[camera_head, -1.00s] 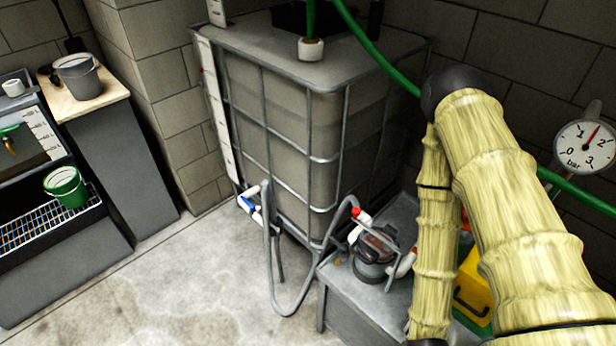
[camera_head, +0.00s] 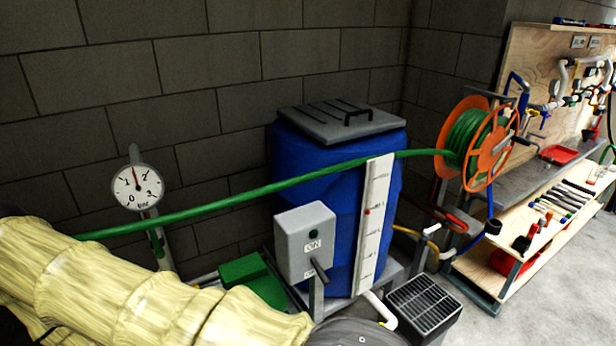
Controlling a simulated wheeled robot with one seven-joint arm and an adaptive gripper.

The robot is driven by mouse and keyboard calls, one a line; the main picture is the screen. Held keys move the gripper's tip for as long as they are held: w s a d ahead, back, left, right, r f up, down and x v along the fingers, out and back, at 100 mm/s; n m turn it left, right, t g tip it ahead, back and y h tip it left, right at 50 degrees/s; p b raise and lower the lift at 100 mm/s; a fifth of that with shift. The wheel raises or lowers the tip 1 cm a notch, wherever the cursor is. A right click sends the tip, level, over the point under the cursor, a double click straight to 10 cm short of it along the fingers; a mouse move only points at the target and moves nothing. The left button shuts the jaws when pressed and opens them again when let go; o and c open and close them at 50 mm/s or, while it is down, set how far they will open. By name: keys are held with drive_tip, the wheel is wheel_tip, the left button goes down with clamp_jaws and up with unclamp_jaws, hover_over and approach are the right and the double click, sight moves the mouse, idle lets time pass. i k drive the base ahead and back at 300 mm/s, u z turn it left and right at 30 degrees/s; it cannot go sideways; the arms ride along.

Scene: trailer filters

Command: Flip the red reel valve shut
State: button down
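The orange hose reel (camera_head: 490,150) stands at the right of the barrel, with green hose (camera_head: 462,135) wound on it. A dark red part (camera_head: 441,206) shows low at the left of the reel; I cannot tell whether it is the red reel valve or how a handle on it is turned. My arm, in a pale yellow sleeve, crosses the lower left of the view. My gripper is not in view.
A blue barrel (camera_head: 310,180) with a grey lid stands in the middle. Before it are a grey switch box (camera_head: 305,243) and a white scale (camera_head: 374,225). The green hose spans from the left to the reel. A pressure gauge (camera_head: 138,187) is at left. Clear floor (camera_head: 560,285) lies at right.

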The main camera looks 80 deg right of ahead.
sight(448, 217)
drive_tip(key=z, duration=0.65)
drive_tip(key=k, duration=1.05)
drive_tip(key=z, duration=2.35)
drive_tip(key=i, duration=1.65)
drive_tip(key=u, duration=0.05)
